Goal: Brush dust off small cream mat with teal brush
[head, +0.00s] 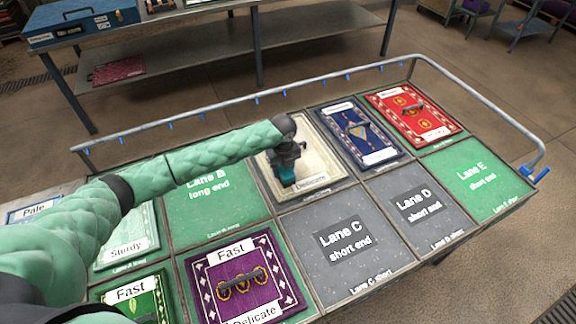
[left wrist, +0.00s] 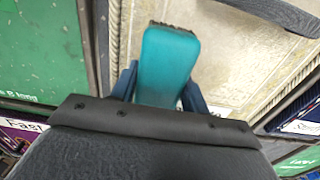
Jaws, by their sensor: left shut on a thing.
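The small cream mat (head: 318,146) lies flat in the far middle lane, between a green lane and the blue mat. It has a patterned border and a label at its near edge. My left gripper (head: 285,165) is over the mat's left part, shut on the teal brush (head: 286,177). In the left wrist view the teal brush (left wrist: 168,62) points away between the fingers, its dark bristle edge at the far end over the cream mat (left wrist: 225,65). I cannot tell whether the bristles touch the mat. My right gripper is not in view.
A blue mat (head: 352,128) and a red mat (head: 408,108) lie to the right. A purple mat (head: 222,272) lies near. Lanes C, D and E short ends are bare. A metal rail (head: 225,106) runs along the table's far edge.

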